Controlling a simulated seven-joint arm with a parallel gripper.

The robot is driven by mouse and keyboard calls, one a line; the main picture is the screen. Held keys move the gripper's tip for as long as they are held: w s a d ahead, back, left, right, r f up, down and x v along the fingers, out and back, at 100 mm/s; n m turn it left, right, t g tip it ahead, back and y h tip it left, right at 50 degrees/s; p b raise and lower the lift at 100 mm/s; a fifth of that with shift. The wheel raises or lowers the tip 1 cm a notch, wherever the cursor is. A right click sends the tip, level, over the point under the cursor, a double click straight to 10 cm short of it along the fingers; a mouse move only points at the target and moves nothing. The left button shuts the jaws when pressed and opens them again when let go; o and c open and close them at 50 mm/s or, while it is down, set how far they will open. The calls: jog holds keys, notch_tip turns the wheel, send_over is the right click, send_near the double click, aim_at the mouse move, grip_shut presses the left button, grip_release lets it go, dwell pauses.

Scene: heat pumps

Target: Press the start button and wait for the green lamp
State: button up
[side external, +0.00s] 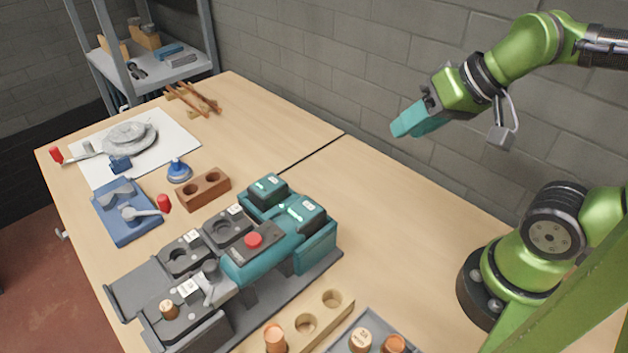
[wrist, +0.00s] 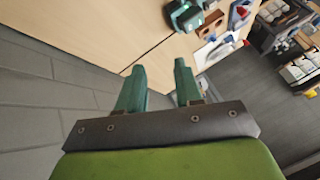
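A teal and dark grey machine (side external: 240,265) stands on the table, left of my arm. A red button (side external: 254,240) sits on a dark plate on its teal housing. Small pale green marks (side external: 293,211) show on the teal blocks; I cannot tell whether one is a lit lamp. No labelled start button can be made out. My gripper (side external: 402,126) is high above the table, well right of the machine and touching nothing. In the wrist view its two teal fingers (wrist: 160,66) are apart with nothing between them. Part of the machine shows at that view's top (wrist: 186,14).
A wooden block with holes (side external: 203,189), a blue knob (side external: 179,171), a blue tray (side external: 126,212) and a white sheet (side external: 180,141) lie farther left. A peg rack (side external: 305,322) and grey tray (side external: 343,341) are in front. The table between machine and wall is clear.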

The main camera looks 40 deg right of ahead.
grip_shut()
dwell(1.1)
